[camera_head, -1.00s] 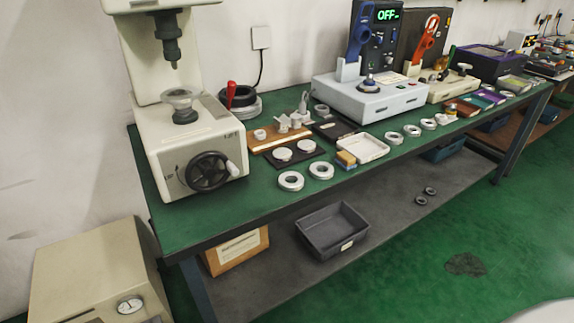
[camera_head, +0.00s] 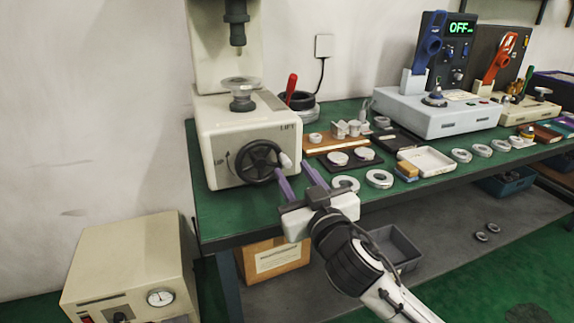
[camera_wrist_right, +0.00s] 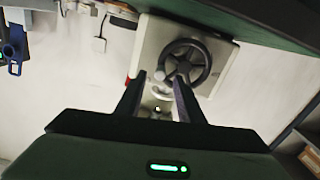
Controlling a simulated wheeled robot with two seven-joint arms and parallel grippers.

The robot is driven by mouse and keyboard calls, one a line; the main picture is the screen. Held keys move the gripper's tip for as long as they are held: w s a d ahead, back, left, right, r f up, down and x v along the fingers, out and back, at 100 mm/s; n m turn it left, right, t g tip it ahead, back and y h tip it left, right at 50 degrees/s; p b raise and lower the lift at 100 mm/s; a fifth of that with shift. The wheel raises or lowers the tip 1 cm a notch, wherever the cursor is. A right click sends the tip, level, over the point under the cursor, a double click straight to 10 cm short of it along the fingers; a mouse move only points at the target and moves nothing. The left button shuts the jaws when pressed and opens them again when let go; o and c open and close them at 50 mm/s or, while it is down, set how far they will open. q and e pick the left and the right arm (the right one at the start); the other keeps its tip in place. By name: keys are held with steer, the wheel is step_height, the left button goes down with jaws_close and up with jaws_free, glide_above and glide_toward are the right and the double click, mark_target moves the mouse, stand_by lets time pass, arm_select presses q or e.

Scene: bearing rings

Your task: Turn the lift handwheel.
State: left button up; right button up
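The lift handwheel (camera_head: 259,162) is a black spoked wheel with a light crank knob (camera_head: 285,160) on its right side. It is on the front of a cream machine (camera_head: 222,135) marked LIFT. My right gripper (camera_head: 293,170) has its two purple fingers spread and pointing at the knob from the front right. In the right wrist view the handwheel (camera_wrist_right: 196,66) shows beyond the open fingers (camera_wrist_right: 160,78), and the knob (camera_wrist_right: 161,75) appears between the tips. Nothing is clamped; I cannot tell how far the tips are from the knob. My left gripper is not in view.
The green bench (camera_head: 225,224) holds several metal rings (camera_head: 379,179), a white tray (camera_head: 428,160) and a grey device (camera_head: 425,112) to the right. A cream box with a gauge (camera_head: 130,270) stands at lower left. A red-handled item (camera_head: 291,88) stands behind the machine.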

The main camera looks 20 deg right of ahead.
mark_target(288, 165)
steer(key=w, duration=0.5)
steer(key=shift+w, duration=0.1)
jaws_close()
